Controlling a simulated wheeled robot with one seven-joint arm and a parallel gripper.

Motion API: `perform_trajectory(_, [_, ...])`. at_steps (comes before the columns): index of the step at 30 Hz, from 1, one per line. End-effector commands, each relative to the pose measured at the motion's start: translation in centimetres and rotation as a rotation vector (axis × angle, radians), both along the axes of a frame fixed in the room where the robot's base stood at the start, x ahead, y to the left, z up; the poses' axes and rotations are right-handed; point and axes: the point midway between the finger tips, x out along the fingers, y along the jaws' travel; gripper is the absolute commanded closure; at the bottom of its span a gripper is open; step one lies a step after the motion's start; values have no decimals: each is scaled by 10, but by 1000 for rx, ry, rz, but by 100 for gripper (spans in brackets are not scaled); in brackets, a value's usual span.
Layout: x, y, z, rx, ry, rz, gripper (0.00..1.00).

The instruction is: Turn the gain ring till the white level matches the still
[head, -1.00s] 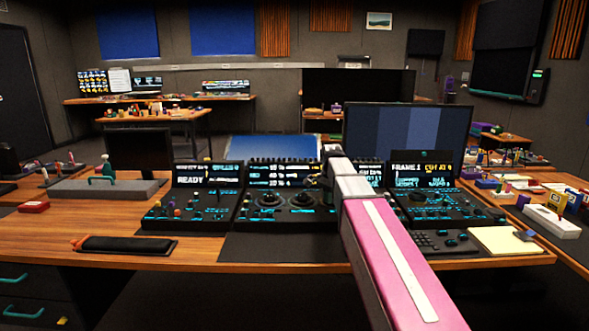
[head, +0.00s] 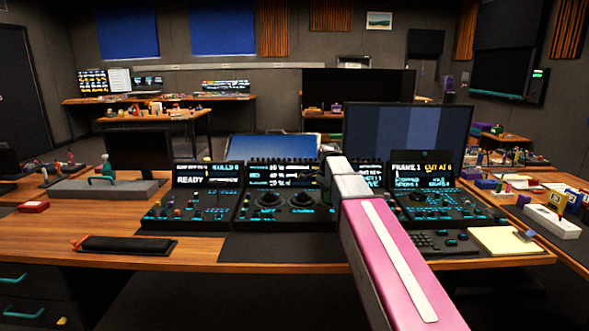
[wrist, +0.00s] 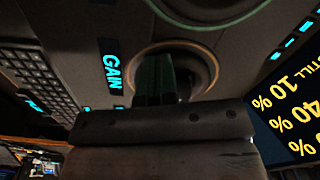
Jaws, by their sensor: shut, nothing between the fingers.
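The gain ring (wrist: 190,62) shows in the wrist view as a round rim beside the blue GAIN label (wrist: 112,67). My gripper (wrist: 158,75) is shut and empty, its dark greenish fingers overlapping the ring's left part. I cannot tell whether they touch it. In the head view my pink arm reaches over the console and hides the gripper and that ring. A screen (wrist: 293,108) at the wrist view's right edge shows a STILL line with 10 % and a 40 % line in yellow. In the head view the middle console screen (head: 284,175) is too small to read surely.
Two trackballs (head: 268,199) (head: 303,198) sit on the middle panel. Another ring (wrist: 215,8) is at the wrist view's top. A large striped monitor (head: 407,140) stands behind the console. A black wrist rest (head: 124,246) and a cream notepad (head: 505,241) lie toward the front edge.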

Motion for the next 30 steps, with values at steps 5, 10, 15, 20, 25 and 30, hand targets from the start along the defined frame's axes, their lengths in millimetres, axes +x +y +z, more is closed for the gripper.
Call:
perform_trajectory(5, [0,0,0,0,0,1,100])
perform_trajectory(10, [0,0,6,0,-1,2,100])
perform_trajectory(15, [1,0,18,1,-2,2,100])
perform_trajectory(20, [0,0,29,0,-1,2,100])
perform_trajectory(25, [1,0,40,1,-2,2,100])
perform_trajectory(30, [1,0,52,0,-1,2,100])
